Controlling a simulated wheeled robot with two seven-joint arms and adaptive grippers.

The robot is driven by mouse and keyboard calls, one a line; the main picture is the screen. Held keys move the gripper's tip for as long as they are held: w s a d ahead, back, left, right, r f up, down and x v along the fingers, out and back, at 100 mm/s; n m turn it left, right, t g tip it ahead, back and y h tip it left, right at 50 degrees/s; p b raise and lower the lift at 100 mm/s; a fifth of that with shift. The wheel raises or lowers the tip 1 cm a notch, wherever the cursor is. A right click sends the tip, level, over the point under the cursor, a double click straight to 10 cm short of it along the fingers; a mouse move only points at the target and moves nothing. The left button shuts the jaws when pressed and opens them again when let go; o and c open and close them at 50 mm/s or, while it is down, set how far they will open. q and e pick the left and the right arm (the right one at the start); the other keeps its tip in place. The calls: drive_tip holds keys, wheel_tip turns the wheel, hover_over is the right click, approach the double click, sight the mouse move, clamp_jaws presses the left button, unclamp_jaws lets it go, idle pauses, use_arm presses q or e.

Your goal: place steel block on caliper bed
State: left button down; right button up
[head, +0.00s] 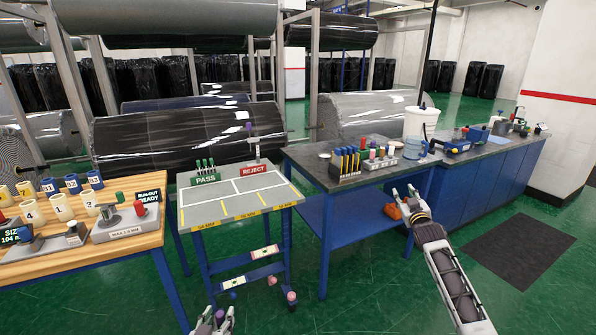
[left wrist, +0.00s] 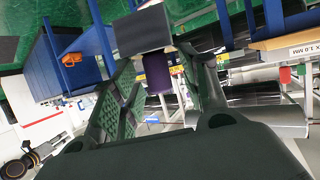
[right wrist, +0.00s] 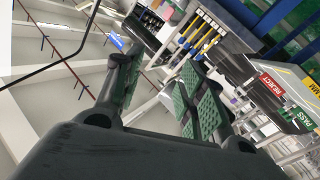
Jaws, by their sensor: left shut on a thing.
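My left gripper (head: 212,322) is at the bottom edge of the head view, in front of the small inspection table. In the left wrist view its fingers (left wrist: 155,65) close around a purple cylindrical part (left wrist: 157,72). A dark grey block (left wrist: 140,30), probably the steel block, shows just beyond the fingertips and seems joined to it. A grey measuring device (head: 60,240) with a SIZ display, probably the caliper bed, sits at the front of the wooden table, left of the gripper. My right gripper (head: 412,200) is open and empty beside the blue bench; its spread fingers show in the right wrist view (right wrist: 160,75).
The wooden table (head: 130,190) also holds numbered cups and a run-out gauge (head: 125,222). The inspection table (head: 240,212) has PASS and REJECT areas. A dark bench (head: 320,178) carries tools. A black mat (head: 520,250) lies on the green floor.

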drive_tip(key=s+f+g, duration=0.2)
drive_tip(key=s+f, duration=0.2)
drive_tip(key=f, duration=1)
drive_tip(key=s+f+g, duration=0.2)
drive_tip(key=s+f, duration=0.2)
drive_tip(key=f, duration=1)
drive_tip(key=s+a+f+g, duration=0.1)
drive_tip(key=s+f+g, duration=0.1)
drive_tip(key=s+f, duration=0.75)
drive_tip(key=s+a+f+g, duration=0.1)
drive_tip(key=s+f+g, duration=0.2)
drive_tip(key=s+f, duration=0.7)
drive_tip(key=s+a+f+g, duration=0.1)
drive_tip(key=s+f+g, duration=0.1)
drive_tip(key=s+f, duration=0.7)
drive_tip(key=s+a+f+g, duration=0.2)
drive_tip(key=s+f, duration=0.7)
drive_tip(key=s, duration=1.3)
drive_tip(key=s+a+f+g, duration=0.1)
drive_tip(key=s+f+g, duration=0.3)
drive_tip(key=s+f, duration=0.5)
drive_tip(key=s, duration=0.7)
drive_tip(key=shift+a+f+m, duration=0.15)
drive_tip(key=shift+a+m, duration=0.1)
drive_tip(key=shift+m, duration=0.15)
